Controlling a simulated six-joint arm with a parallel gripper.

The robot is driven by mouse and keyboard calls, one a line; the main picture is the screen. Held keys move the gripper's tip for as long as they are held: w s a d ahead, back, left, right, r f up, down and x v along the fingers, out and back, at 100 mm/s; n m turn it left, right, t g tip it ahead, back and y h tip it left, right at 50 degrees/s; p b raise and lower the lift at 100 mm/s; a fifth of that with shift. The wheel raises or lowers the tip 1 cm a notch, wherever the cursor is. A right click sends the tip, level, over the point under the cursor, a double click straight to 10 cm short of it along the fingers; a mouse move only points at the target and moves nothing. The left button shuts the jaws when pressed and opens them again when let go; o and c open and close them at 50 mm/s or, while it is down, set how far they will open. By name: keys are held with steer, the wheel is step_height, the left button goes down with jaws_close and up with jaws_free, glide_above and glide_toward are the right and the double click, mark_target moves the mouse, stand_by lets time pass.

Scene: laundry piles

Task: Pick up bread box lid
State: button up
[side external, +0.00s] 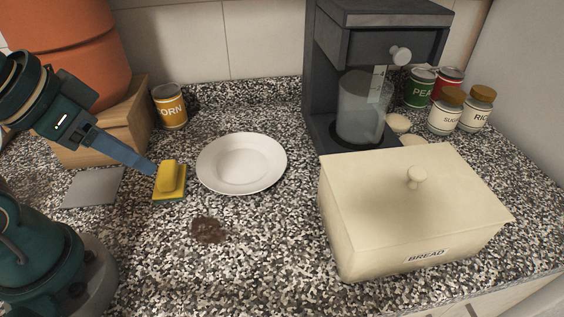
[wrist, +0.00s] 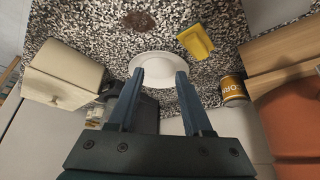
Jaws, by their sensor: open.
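The cream bread box lid (side external: 385,190) sits on top of the bread box (side external: 355,243) at the right of the side external view. A round knob (side external: 416,177) stands on the lid. The box's front carries the word BREAD. In the wrist view the bread box (wrist: 62,76) is at the left, with the knob (wrist: 54,99) showing. My gripper (side external: 150,170) is at the left of the side external view, near the yellow sponge and well away from the lid. In the wrist view my gripper (wrist: 156,74) has its two fingers apart with nothing between them.
A yellow sponge (side external: 171,181) and a white plate (side external: 242,162) lie on the speckled counter. A coffee maker (side external: 325,85) stands behind the bread box. Several cans and jars (side external: 447,111) are at the back right. A corn can (side external: 170,106) stands at the back left. A brown stain (side external: 209,230) marks the counter.

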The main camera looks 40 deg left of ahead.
steer(key=o, duration=0.3)
